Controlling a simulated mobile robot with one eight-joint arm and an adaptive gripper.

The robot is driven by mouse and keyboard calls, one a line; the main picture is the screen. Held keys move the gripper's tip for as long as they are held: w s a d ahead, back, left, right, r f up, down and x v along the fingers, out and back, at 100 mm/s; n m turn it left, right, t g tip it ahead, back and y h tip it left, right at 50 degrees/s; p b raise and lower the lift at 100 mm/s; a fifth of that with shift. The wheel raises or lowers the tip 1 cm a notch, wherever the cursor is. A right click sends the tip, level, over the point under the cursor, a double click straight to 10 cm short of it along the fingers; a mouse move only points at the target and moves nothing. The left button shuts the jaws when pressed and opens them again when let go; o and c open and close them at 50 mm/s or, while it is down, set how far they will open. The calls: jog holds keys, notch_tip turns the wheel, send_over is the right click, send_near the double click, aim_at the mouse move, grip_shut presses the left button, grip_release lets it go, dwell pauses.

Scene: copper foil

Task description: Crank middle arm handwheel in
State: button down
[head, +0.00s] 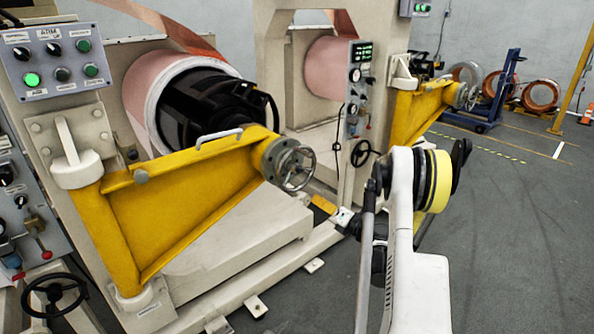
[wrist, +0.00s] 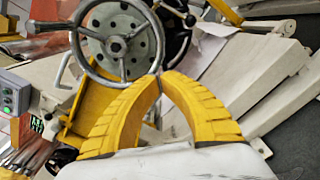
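The near yellow swing arm (head: 185,195) carries a grey metal handwheel (head: 296,168) at its outer end. The same kind of spoked wheel, with a black hub, fills the upper left of the wrist view (wrist: 95,48). My gripper (head: 316,199) is low and right of the wheel in the head view. In the wrist view its yellow fingers (wrist: 160,74) arch together with their tips meeting, just by the wheel's lower right rim. I see nothing held between them. Whether the tips touch the rim is unclear. A farther yellow arm (head: 418,108) has another handwheel (head: 461,95).
A copper roll (head: 150,85) sits behind the near arm. A control panel (head: 55,60) stands at upper left and another panel (head: 355,100) between the two stations. A beige base rail (head: 255,280) runs below the arm. The grey floor at right (head: 520,230) is clear.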

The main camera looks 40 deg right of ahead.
jog(key=s, duration=0.6)
jog(key=shift+d, duration=0.25)
